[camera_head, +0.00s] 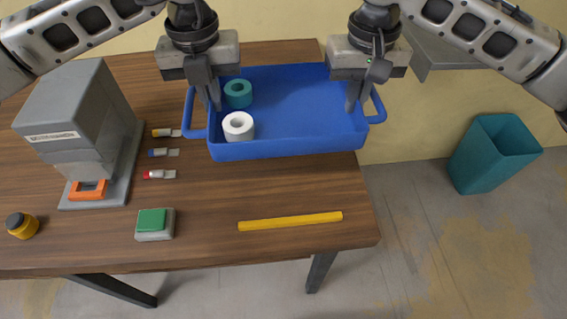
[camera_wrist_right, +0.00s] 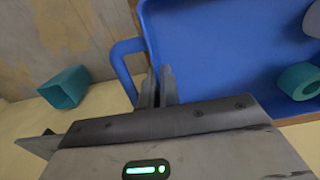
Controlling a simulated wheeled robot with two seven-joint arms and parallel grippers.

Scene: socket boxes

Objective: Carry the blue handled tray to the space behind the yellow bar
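The blue handled tray (camera_head: 290,147) is in the upper middle of the head view, further back than the yellow bar (camera_head: 290,221), which lies near the table's front edge. My left gripper (camera_head: 212,104) is shut on the tray's left wall, beside the left handle. My right gripper (camera_head: 352,104) is shut on the right wall; in the right wrist view its fingers (camera_wrist_right: 156,88) sit close together at the tray rim, beside the handle (camera_wrist_right: 122,68). A teal roll (camera_head: 238,94) and a white roll (camera_head: 238,127) are inside the tray. I cannot tell whether its bottom touches the table.
The tray's right side reaches past the wooden table's right edge. Bare wood lies between tray and bar. A teal bin (camera_head: 490,155) stands on the floor right.

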